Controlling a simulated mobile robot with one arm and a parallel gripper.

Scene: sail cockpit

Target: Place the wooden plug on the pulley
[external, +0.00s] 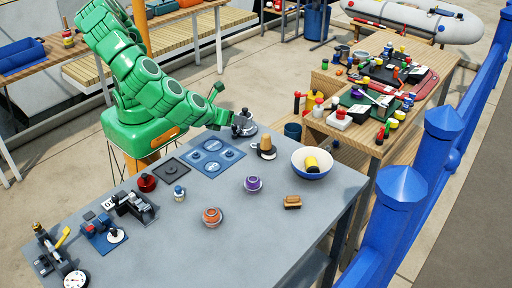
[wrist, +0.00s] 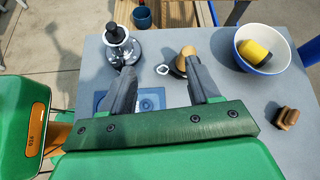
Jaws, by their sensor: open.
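A tan, tapered piece that looks like the wooden plug (external: 265,143) stands on the grey table, left of the white bowl. In the wrist view the wooden plug (wrist: 188,51) shows just beyond the right fingertip. A small brown wooden block, probably the pulley (external: 292,202), lies in front of the bowl; it also shows at the right in the wrist view (wrist: 287,117). My gripper (external: 240,122) is over the table's far edge, left of the plug. In the wrist view my gripper (wrist: 160,66) is open, with nothing held between its fingers.
A metal winch-like piece (wrist: 120,45) with a black top stands beyond the left finger. A small silver ring (wrist: 162,69) shows between the fingertips. The blue-rimmed bowl (external: 299,169) holds a yellow-and-black item. Purple (external: 253,184) and orange (external: 212,217) cups stand nearer. The front right table is clear.

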